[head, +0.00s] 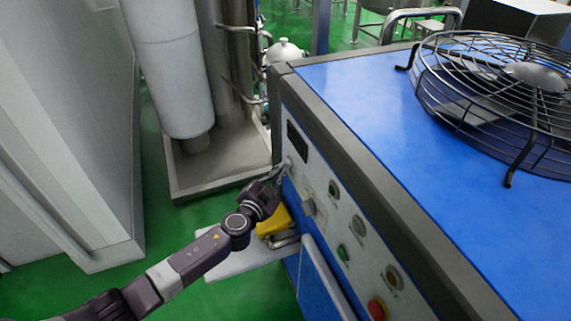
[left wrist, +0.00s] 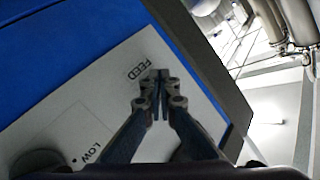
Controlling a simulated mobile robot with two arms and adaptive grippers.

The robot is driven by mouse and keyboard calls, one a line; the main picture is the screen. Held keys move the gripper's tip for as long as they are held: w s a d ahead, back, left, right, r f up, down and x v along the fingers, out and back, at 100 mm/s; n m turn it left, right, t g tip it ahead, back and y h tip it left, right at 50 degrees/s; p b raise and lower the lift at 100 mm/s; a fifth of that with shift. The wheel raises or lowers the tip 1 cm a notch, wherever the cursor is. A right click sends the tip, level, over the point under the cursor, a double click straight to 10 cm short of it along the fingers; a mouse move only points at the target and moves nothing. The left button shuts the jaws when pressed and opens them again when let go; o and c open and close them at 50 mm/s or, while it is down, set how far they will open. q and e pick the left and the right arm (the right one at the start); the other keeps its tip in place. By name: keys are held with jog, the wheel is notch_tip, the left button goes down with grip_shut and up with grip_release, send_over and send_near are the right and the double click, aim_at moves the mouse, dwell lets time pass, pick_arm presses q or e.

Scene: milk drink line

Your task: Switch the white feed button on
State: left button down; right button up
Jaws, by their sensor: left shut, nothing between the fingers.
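The control panel (head: 325,215) is a pale plate on the side of the blue machine. My left gripper (head: 284,168) is at the panel's far upper end, below a dark display window (head: 297,141). In the left wrist view, the left gripper (left wrist: 158,76) is shut and empty, its fingertips together beside the printed FEED label (left wrist: 143,68). The white feed button itself cannot be made out; the fingers may hide it. Whether the tips touch the panel cannot be told. My right gripper is not in view.
The panel also carries a knob (head: 308,207), a green button (head: 343,253) and a red button (head: 377,309) on yellow. A caged fan (head: 500,90) sits on the blue top. A yellow part (head: 273,222) lies below my gripper. Grey cabinets stand left.

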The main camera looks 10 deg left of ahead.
pick_arm(q)
jog(key=shift+s+a, duration=0.35)
jog(key=shift+a, duration=0.15)
dwell(0.3)
jog(key=s+a+b, duration=0.1)
jog(key=s+a, duration=0.2)
jog(key=a, duration=0.2)
jog(key=shift+s, duration=0.2)
dwell(0.5)
